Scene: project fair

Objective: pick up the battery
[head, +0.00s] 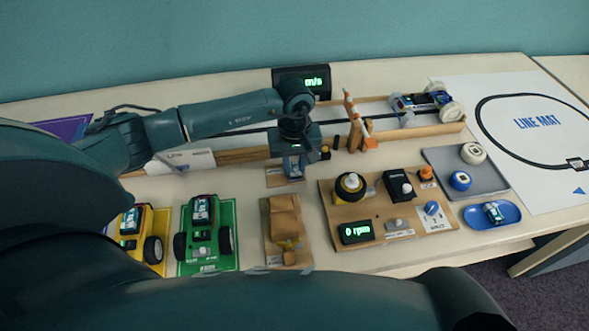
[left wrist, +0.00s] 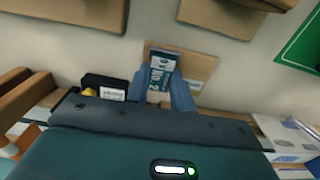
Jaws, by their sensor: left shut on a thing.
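My left gripper (head: 293,172) reaches down over the table's middle, fingers pointing at a small brown board (head: 276,180). It is shut on a battery (head: 291,163), a small dark blue block with a pale label. In the left wrist view the battery (left wrist: 162,70) sits between the two blue fingers of the gripper (left wrist: 164,88), with the brown board (left wrist: 203,67) behind it. Whether the battery touches the board I cannot tell. My right gripper is not in view.
A test board (head: 385,238) with knobs and a "0 rpm" display stands to the right. A yellow car (head: 140,235) and a car on a green plate (head: 206,235) are at front left. A wooden track (head: 239,155) runs behind. A blue tray (head: 510,213) lies right.

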